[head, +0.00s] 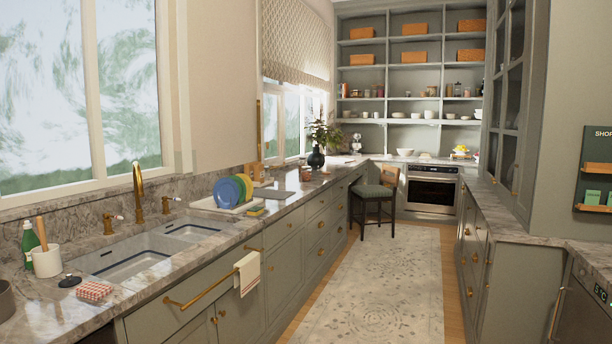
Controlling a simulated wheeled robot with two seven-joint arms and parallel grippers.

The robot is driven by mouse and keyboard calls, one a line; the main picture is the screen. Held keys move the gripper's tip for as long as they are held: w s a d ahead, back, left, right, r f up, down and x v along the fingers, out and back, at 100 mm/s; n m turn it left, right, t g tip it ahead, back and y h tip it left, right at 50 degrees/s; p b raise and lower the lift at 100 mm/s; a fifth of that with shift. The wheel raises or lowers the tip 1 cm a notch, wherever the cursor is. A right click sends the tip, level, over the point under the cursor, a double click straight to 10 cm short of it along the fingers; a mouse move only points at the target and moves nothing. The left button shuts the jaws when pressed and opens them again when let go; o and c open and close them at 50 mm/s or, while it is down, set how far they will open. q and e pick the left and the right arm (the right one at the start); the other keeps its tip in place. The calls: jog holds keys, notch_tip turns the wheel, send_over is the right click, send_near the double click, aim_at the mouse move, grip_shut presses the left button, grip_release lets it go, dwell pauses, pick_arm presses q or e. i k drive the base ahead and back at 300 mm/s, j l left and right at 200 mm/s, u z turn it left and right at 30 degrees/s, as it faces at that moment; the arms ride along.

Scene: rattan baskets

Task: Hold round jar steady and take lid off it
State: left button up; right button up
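Neither of my grippers shows in the head view. Several small jars and containers (457,89) stand on the far shelves, too small to tell which is the round jar or whether one has a lid. A small black item with a knob on top (70,281) lies on the left counter beside the sink; I cannot tell whether it is a lid. A dark round vessel (5,301) is cut off by the left edge of the view.
A stool (371,193) stands at the far end. The rug-covered aisle (375,285) is clear.

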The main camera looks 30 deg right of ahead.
aim_at(306, 173)
jog(key=i+l+z, duration=1.1)
jog(key=z, duration=0.15)
jog(key=i+z, duration=0.4)
jog(key=i, duration=3.7)
jog(key=i+l+u, duration=0.1)
jog(key=i+u, duration=0.35)
jog(key=i+l+u, duration=0.4)
jog(key=i, duration=0.15)
jog(key=i+l+u, duration=0.3)
jog(key=i+u, duration=0.15)
jog(key=i+l+u, duration=0.4)
jog(key=l, duration=0.15)
jog(key=k, duration=0.05)
